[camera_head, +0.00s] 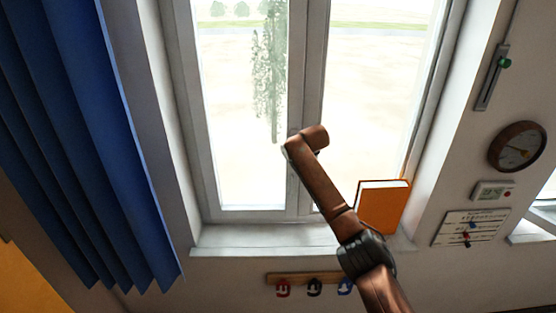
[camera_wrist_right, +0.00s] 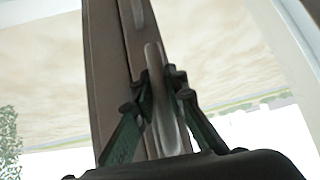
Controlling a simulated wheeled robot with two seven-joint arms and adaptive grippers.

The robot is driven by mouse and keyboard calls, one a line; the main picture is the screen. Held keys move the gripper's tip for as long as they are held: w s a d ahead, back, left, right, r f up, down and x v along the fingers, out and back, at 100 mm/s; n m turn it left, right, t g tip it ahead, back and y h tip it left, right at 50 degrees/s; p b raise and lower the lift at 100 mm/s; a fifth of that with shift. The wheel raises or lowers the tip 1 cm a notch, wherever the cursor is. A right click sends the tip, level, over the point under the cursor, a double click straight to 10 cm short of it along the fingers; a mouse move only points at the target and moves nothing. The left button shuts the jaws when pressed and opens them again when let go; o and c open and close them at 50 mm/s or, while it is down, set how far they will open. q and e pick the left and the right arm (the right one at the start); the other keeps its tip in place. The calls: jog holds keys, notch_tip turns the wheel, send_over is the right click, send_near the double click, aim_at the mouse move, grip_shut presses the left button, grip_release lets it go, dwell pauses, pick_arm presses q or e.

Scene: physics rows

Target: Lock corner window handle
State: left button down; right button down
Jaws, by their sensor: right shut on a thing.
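The window's handle is a pale grey metal lever (camera_wrist_right: 165,115) in the right wrist view. It lies roughly along the window's middle upright (camera_wrist_right: 105,75). My right gripper (camera_wrist_right: 162,82) is shut on the lever, with one dark green finger on each side of it. In the head view the window's middle upright (camera_head: 308,80) stands between two glass panes. My brown right arm reaches up to it from the bottom right. The handle and my right gripper are hidden behind the arm there. My left gripper is not in view.
An orange book (camera_head: 383,207) stands on the right of the sill (camera_head: 270,238), close beside my right arm. A blue curtain (camera_head: 75,130) hangs at the left. A hook rail (camera_head: 290,279) is below the sill. A round clock (camera_head: 517,147) hangs on the right wall.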

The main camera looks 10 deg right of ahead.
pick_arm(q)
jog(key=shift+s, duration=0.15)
pick_arm(e)
jog(key=shift+d+f, duration=0.1)
jog(key=shift+d, duration=0.15)
jog(key=c, duration=1.9)
grip_release()
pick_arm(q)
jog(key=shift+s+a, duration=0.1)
pick_arm(e)
jog(key=shift+s+a+r, duration=0.1)
jog(key=shift+s+r, duration=0.3)
jog(key=shift+r, duration=0.1)
jog(key=v, duration=1.1)
